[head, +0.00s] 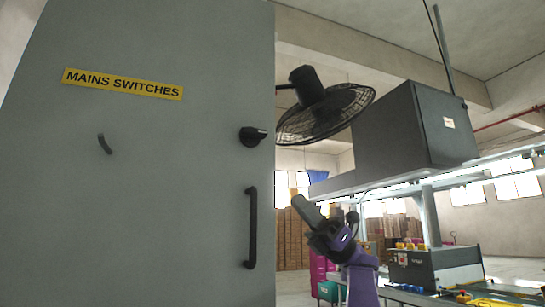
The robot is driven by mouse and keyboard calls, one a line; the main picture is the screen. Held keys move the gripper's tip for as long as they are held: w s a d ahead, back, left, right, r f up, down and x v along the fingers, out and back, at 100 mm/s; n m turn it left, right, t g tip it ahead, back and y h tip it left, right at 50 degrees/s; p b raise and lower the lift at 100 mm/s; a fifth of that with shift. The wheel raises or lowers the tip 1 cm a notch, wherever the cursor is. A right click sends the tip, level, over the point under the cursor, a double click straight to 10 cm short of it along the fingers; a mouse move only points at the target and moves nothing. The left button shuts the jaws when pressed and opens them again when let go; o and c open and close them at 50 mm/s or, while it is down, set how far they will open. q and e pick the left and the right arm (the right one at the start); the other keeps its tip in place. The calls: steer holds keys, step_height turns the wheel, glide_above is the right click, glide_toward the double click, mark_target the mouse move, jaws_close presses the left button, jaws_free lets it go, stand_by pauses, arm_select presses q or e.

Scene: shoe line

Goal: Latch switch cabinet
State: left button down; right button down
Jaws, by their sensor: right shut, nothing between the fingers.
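The grey switch cabinet (150,200) fills the left half of the head view, with a yellow "MAINS SWITCHES" label (122,84). A black vertical bar handle (252,228) is below the knob. From this angle I cannot tell if the door is fully closed. My right gripper (299,202) is shut and empty, to the right of the handle and below the knob, apart from both in the picture. My left gripper is out of view.
A black fan (325,110) hangs right of the cabinet edge. A dark grey box (415,130) stands on a lit line frame at the right. A control box (435,268) is below it. Stacked brown boxes (292,240) are in the background.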

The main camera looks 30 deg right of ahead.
mark_target(274, 169)
steer(key=p+x, duration=0.6)
steer(key=x, duration=0.4)
steer(key=shift+d+r, duration=0.15)
steer(key=shift+r, duration=0.05)
steer(key=r+p, duration=0.2)
steer(key=p, duration=0.1)
steer(key=shift+a+r, duration=0.25)
steer(key=shift+r, duration=0.15)
steer(key=shift+d+r+t+p, duration=0.15)
steer(key=shift+r+t+p, duration=0.15)
steer(key=shift+r+p, duration=0.2)
steer(key=shift+f, duration=0.1)
